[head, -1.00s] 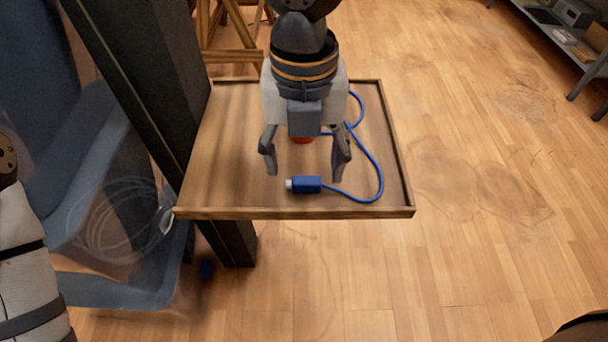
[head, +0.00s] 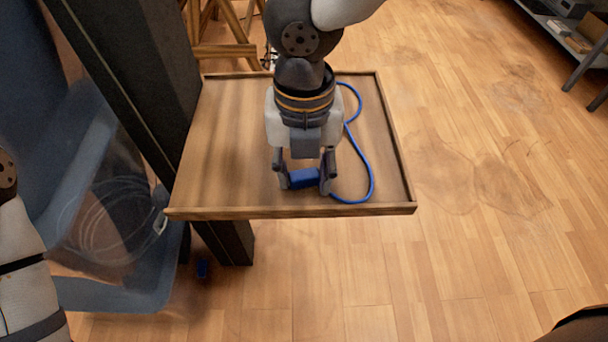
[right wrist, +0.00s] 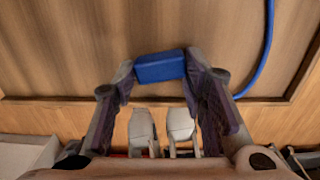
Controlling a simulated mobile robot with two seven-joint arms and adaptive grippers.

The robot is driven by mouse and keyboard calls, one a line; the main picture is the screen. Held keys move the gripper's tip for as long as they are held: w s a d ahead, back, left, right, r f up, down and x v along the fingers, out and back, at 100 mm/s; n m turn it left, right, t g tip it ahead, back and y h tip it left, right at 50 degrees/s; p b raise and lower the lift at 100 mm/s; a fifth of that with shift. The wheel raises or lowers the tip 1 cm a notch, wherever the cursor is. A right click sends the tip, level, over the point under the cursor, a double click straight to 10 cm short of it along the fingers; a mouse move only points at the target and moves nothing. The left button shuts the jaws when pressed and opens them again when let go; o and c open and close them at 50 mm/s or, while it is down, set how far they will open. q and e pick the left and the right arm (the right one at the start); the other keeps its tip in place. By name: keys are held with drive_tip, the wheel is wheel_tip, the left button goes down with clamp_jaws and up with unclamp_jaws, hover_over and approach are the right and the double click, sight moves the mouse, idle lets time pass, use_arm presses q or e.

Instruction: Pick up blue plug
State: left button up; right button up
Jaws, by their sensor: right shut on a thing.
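The blue plug (head: 304,179) is a small blue block on a blue cable (head: 367,170), near the front edge of the wooden tray (head: 230,140). My right gripper (head: 304,184) is shut on it, one finger at each end. In the right wrist view the blue plug (right wrist: 160,67) sits between the two fingertips of the right gripper (right wrist: 157,76). The plug's pale tip is hidden by a finger. I cannot tell whether the plug touches the tray. My left gripper is out of view.
A dark post (head: 130,75) stands along the tray's left side. A translucent blue bin (head: 120,290) with pale coiled cable (head: 115,215) is at the left. A shelf (head: 560,35) stands at the far right; the floor between is clear.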

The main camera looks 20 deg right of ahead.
sight(302, 176)
wheel_tip(302, 176, up, 4)
drive_tip(key=shift+a+f+p, duration=0.1)
drive_tip(key=shift+a+p, duration=0.05)
drive_tip(key=shift+p, duration=0.25)
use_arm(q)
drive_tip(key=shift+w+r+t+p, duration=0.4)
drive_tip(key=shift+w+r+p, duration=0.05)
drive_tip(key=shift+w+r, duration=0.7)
use_arm(e)
drive_tip(key=s+a+r, duration=0.3)
drive_tip(key=a+r, duration=0.6)
drive_tip(key=a, duration=0.4)
drive_tip(key=shift+s+a, duration=0.2)
drive_tip(key=shift+s, duration=0.05)
